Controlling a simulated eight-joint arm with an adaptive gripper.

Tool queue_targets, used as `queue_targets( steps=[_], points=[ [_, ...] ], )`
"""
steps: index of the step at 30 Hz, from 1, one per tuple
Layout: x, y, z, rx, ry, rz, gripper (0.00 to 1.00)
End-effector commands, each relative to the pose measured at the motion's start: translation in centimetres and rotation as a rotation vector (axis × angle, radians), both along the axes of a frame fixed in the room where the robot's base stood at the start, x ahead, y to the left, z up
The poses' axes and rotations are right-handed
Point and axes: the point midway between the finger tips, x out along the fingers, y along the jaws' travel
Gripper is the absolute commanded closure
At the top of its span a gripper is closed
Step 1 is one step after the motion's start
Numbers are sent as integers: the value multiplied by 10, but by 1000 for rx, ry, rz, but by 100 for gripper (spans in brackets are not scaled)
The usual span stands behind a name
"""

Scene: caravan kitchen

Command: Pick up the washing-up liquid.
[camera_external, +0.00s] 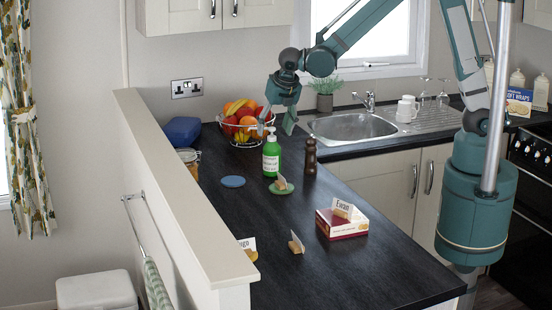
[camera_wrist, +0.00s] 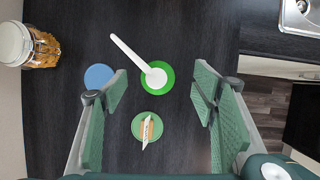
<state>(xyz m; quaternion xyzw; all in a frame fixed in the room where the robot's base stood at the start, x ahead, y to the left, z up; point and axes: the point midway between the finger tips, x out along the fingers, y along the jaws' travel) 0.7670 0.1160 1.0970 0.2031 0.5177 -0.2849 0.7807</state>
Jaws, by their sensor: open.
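The washing-up liquid is a green bottle (camera_external: 271,160) with a pale label and a white pump top, standing upright on the dark worktop. In the wrist view I look down on its white pump (camera_wrist: 156,78), with the nozzle pointing up and left. My gripper (camera_external: 276,124) is open and empty, pointing down above the bottle. In the wrist view its two fingers (camera_wrist: 160,84) are spread wide, with the bottle showing between them near the tips. How far the fingertips are above the bottle is hard to tell.
A green coaster (camera_external: 282,187) with a card holder sits just in front of the bottle. A blue coaster (camera_external: 233,181) and a lidded jar (camera_external: 189,160) are left, a pepper mill (camera_external: 310,157) right, a fruit bowl (camera_external: 240,130) behind. A red-and-white box (camera_external: 342,224) lies nearer.

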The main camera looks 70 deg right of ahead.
Motion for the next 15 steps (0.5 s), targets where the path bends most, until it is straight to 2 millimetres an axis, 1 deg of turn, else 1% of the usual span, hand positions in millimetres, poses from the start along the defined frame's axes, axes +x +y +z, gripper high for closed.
queue_targets(
  steps=[5, 15],
  points=[
    [4, 3, -7, -17, 12, 35, 42],
    [4, 3, -7, -18, 14, 37, 42]
  ],
)
